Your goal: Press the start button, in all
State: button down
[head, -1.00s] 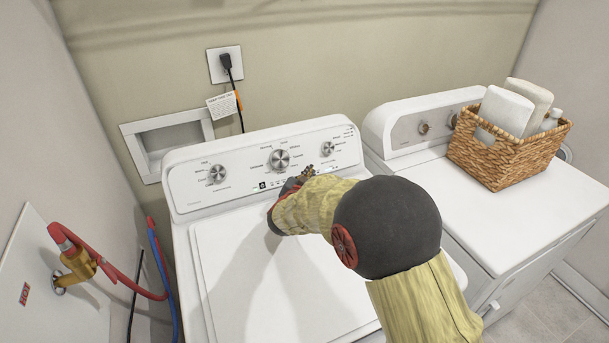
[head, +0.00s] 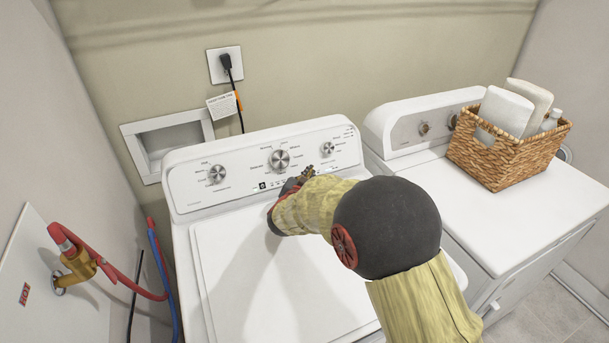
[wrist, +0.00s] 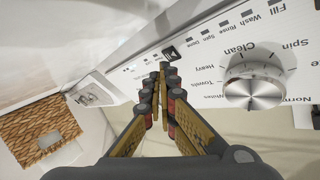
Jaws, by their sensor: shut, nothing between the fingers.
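The white washer (head: 270,265) has a sloped control panel (head: 240,180) at its back. In the wrist view, the start button (wrist: 171,53) is a small dark square with a triangle mark, beside the row of cycle lights. My gripper (wrist: 161,72) is shut and empty, with its fingertips right by the button's edge; I cannot tell whether they touch it. In the head view my gripper (head: 307,173) is at the panel, right of and below the middle knob (head: 280,160), and the button is hidden behind it.
A left knob (head: 217,173) and a right knob (head: 328,148) flank the middle one. The dryer (head: 520,215) stands at the right with a wicker basket (head: 490,160) holding towels and a bottle. Red and blue hoses (head: 120,270) run at the left wall.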

jog(key=shift+w, duration=0.1)
dwell(0.3)
jog(key=shift+w+a+f, duration=0.15)
jog(key=shift+w, duration=0.15)
jog(key=shift+w+a+f, duration=0.1)
jog(key=shift+w+f, duration=0.1)
jog(key=shift+w, duration=0.05)
dwell(0.8)
jog(key=shift+s+r+p, duration=0.1)
jog(key=shift+p, duration=0.2)
jog(key=shift+s+d+r, duration=0.25)
jog(key=shift+s+r, duration=0.05)
jog(key=shift+s, duration=0.25)
jog(key=shift+p, duration=0.3)
jog(key=shift+s+d+r+p, duration=0.2)
jog(key=shift+s+r, duration=0.1)
jog(key=shift+s, duration=0.2)
jog(key=shift+s+d+r+p, duration=0.2)
jog(key=shift+s+r, duration=0.1)
jog(key=shift+s, duration=0.15)
jog(key=shift+s+d+r+p, duration=0.2)
jog(key=shift+s+d+r, duration=0.05)
jog(key=shift+s, duration=0.35)
jog(key=shift+s+d+r+p, duration=0.2)
jog(key=shift+s+d+r, duration=0.05)
jog(key=shift+s, duration=0.3)
jog(key=shift+r, duration=0.1)
